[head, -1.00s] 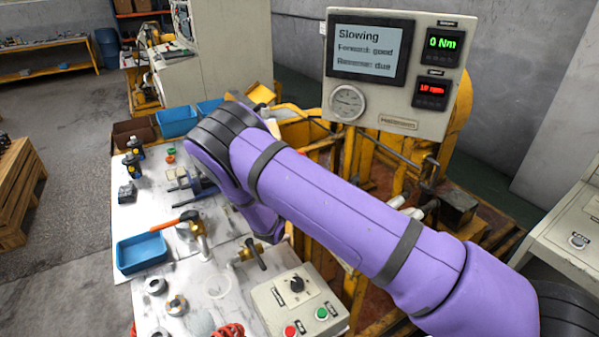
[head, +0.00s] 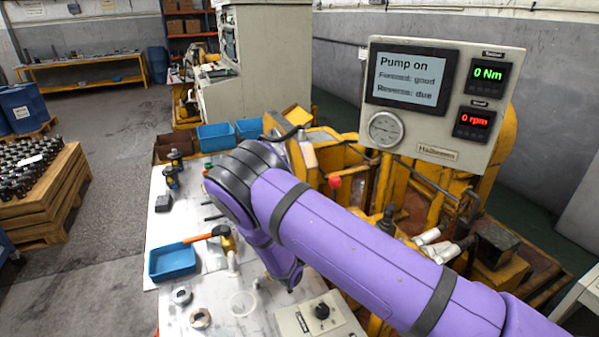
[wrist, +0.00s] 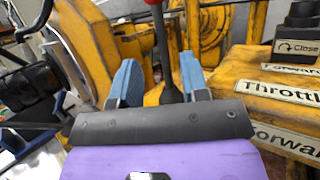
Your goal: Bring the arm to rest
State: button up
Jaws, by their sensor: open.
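My purple arm (head: 340,245) reaches from the lower right to a black joint at the middle left in the head view, then folds down behind itself. My gripper (wrist: 158,78) shows in the wrist view with its two blue fingers apart. A dark lever (wrist: 164,55) with a red knob stands upright between the fingers in the picture. Whether the fingers touch it, or it is beyond them, I cannot tell. A red knob (head: 335,182) also shows above my arm in the head view. My gripper is hidden there.
The display panel (head: 436,103) reads "Pump on", 0 Nm and 0 rpm. The yellow rig (head: 400,190) stands close behind my arm. The white bench (head: 215,285) holds a blue tray (head: 172,262) and a control box (head: 318,318). In the wrist view, a "Throttle" label (wrist: 280,92) is at right.

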jog(key=s+d+r+m+g+y, duration=0.1)
jog(key=s+d+r+m+g, duration=0.5)
jog(key=d+r+m+g, duration=0.5)
jog(key=s+d+r+m+g+y, duration=0.1)
jog(key=s+d+r+m+g, duration=0.65)
jog(key=r, duration=0.65)
jog(key=s+r+m+t+y, duration=0.3)
jog(key=s+r+m+y, duration=0.2)
jog(key=s, duration=0.7)
jog(key=s+r+m+t+y, duration=0.3)
jog(key=s+r+y, duration=0.4)
jog(key=s, duration=0.6)
jog(key=shift+r+m+t, duration=0.35)
jog(key=shift+r+m, duration=0.35)
jog(key=shift+m, duration=0.15)
dwell(0.4)
